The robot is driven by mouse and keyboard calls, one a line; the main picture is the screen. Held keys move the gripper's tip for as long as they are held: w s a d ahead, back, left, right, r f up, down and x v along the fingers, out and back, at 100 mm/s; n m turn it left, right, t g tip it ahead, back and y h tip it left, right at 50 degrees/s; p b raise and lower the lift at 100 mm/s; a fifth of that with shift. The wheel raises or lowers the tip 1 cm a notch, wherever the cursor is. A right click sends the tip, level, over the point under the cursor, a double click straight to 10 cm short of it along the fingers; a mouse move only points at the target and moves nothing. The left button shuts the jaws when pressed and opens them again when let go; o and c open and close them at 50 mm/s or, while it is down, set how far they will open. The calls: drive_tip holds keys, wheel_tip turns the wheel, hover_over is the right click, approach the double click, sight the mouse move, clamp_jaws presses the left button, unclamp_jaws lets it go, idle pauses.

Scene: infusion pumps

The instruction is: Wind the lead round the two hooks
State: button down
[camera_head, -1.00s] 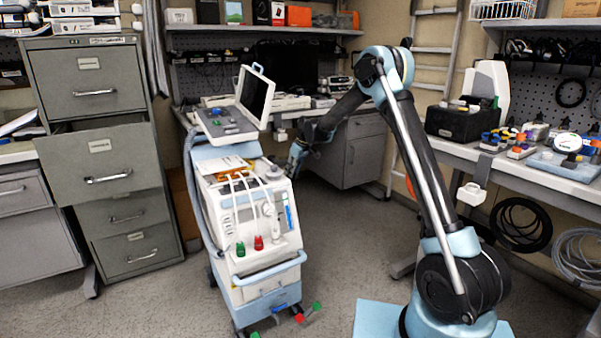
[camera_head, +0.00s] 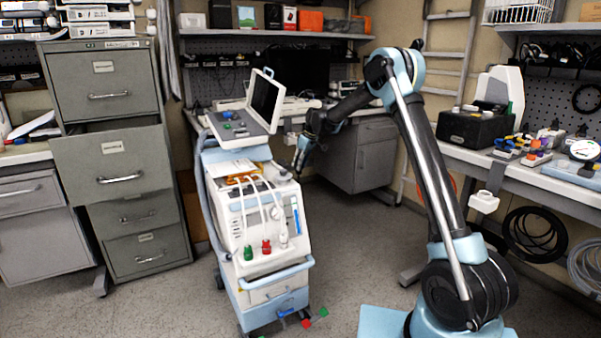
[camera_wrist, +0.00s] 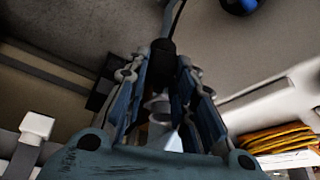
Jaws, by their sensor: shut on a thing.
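My gripper (camera_head: 301,160) is beside the upper right of the white and pale blue pump cart (camera_head: 265,215). In the wrist view my gripper (camera_wrist: 163,62) is shut on a dark cylindrical plug (camera_wrist: 162,50). A thin lead (camera_wrist: 173,18) runs up from the plug to the top of the picture. An orange-yellow coil (camera_wrist: 275,140) lies at the right of the wrist view; I cannot tell whether it belongs to this lead. I cannot make out the two hooks for certain in either view. In the head view the held plug is too small to tell.
A tilted screen unit (camera_head: 265,100) stands on top of the cart. A grey filing cabinet (camera_head: 120,210) with a pulled-out drawer stands left. A bench (camera_head: 530,185) with devices runs along the right. Floor (camera_head: 345,235) is clear between cart and arm base.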

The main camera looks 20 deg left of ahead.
wheel_tip(320, 180, up, 12)
drive_tip(key=a, duration=0.1)
drive_tip(key=w+a, duration=0.1)
drive_tip(key=a, duration=0.7)
idle(0.8)
